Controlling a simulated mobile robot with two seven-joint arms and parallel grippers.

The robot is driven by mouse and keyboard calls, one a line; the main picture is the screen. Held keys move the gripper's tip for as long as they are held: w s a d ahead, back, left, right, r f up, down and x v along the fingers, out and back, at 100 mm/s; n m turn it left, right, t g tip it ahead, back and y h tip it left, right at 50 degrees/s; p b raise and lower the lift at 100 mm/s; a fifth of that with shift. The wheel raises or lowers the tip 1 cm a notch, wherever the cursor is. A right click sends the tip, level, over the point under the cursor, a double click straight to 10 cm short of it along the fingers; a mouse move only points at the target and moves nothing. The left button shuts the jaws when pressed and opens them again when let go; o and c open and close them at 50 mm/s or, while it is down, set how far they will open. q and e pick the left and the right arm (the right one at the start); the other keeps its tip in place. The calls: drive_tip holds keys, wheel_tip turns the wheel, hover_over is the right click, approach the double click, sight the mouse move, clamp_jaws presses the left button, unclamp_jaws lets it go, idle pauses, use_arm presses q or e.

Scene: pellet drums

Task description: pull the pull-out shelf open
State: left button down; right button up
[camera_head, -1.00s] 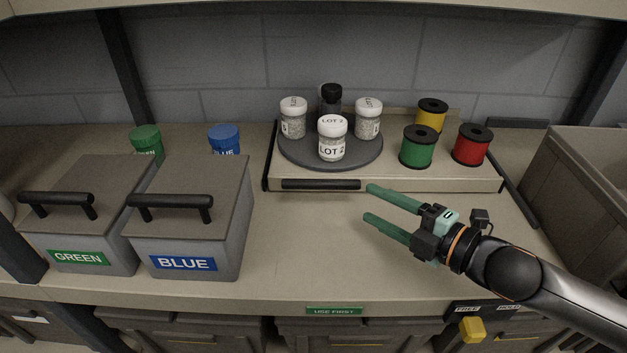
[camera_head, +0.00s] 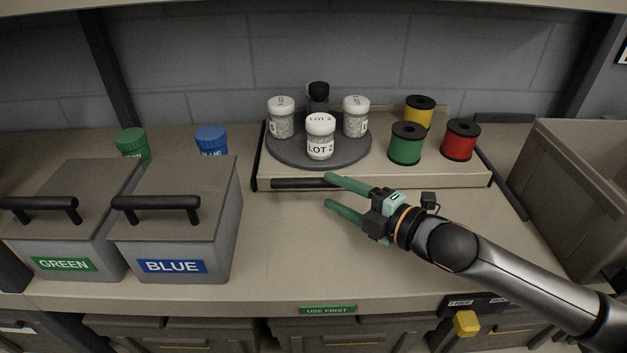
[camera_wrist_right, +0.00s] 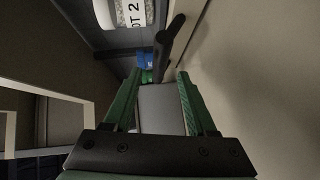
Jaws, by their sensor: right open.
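The pull-out shelf (camera_head: 400,180) is a beige board at the back of the counter, carrying a dark turntable and spools. Its dark bar handle (camera_head: 298,183) runs along the left part of its front edge. My right gripper (camera_head: 328,190) has green fingers and is open at the handle's right end. The upper finger overlaps that end in the head view; contact cannot be told. In the right wrist view, the handle (camera_wrist_right: 168,48) lies ahead between the open fingers of the gripper (camera_wrist_right: 158,74), with nothing held. My left gripper is out of view.
Several LOT bottles (camera_head: 320,138) stand on the turntable (camera_head: 278,157). Green (camera_head: 405,146), red (camera_head: 459,142) and yellow (camera_head: 419,108) spools stand to the right. The BLUE box (camera_head: 180,235) and GREEN box (camera_head: 65,235) are at left. The counter before the shelf (camera_head: 290,235) is clear.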

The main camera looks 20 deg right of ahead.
sight(319, 186)
drive_tip(key=shift+x, duration=3.05)
drive_tip(key=shift+c, duration=0.2)
drive_tip(key=shift+s, duration=0.1)
clamp_jaws()
